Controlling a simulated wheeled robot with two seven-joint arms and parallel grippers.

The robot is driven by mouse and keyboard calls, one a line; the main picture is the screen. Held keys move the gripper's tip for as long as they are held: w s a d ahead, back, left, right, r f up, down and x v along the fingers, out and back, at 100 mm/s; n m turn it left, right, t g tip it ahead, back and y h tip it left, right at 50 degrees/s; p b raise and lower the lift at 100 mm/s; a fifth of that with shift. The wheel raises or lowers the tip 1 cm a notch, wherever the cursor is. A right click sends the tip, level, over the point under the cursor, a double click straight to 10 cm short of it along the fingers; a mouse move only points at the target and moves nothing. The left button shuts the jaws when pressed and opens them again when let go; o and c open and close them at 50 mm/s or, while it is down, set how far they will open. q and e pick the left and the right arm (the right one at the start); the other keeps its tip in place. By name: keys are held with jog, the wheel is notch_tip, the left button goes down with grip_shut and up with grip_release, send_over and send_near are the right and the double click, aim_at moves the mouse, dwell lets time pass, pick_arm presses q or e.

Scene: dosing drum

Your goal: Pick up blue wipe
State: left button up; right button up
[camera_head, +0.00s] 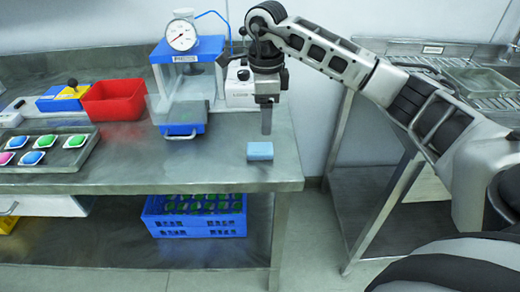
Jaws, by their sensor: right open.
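The blue wipe (260,151) is a small light-blue block lying flat on the steel table near its right front corner. My right gripper (266,130) points down just above and slightly behind the wipe, with its fingers apart from it as far as I can tell. It is open, and nothing shows between its fingers. My left gripper is not in view.
A blue and white press with a dial gauge (182,36) stands left of the wipe. A red bin (114,100) and a tray (80,155) with coloured pieces are farther left. A blue crate (195,224) sits on the lower shelf. A sink bench (440,50) is at right.

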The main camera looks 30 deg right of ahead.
aim_at(264, 148)
notch_tip(264, 148, down, 3)
jog(key=shift+f, duration=0.15)
jog(key=f, duration=0.1)
jog(key=f+p, duration=0.1)
jog(key=f, duration=0.2)
jog(key=shift+s+a+f, duration=0.3)
jog(key=shift+f, duration=0.4)
jog(key=c, duration=1.1)
jog(key=shift+r, duration=0.15)
jog(key=shift+r, duration=0.6)
jog(key=s+a+r, duration=0.2)
jog(key=s+r, duration=0.2)
jog(key=s+a+r+b, duration=0.1)
jog(key=s+a+r, duration=0.2)
jog(key=s, duration=0.1)
jog(key=s+a+r, duration=0.2)
jog(key=s+r, duration=0.1)
jog(key=r, duration=0.1)
jog(key=shift+s+a+r+b, duration=0.3)
jog(key=shift+s+b, duration=0.05)
jog(key=shift+s, duration=0.05)
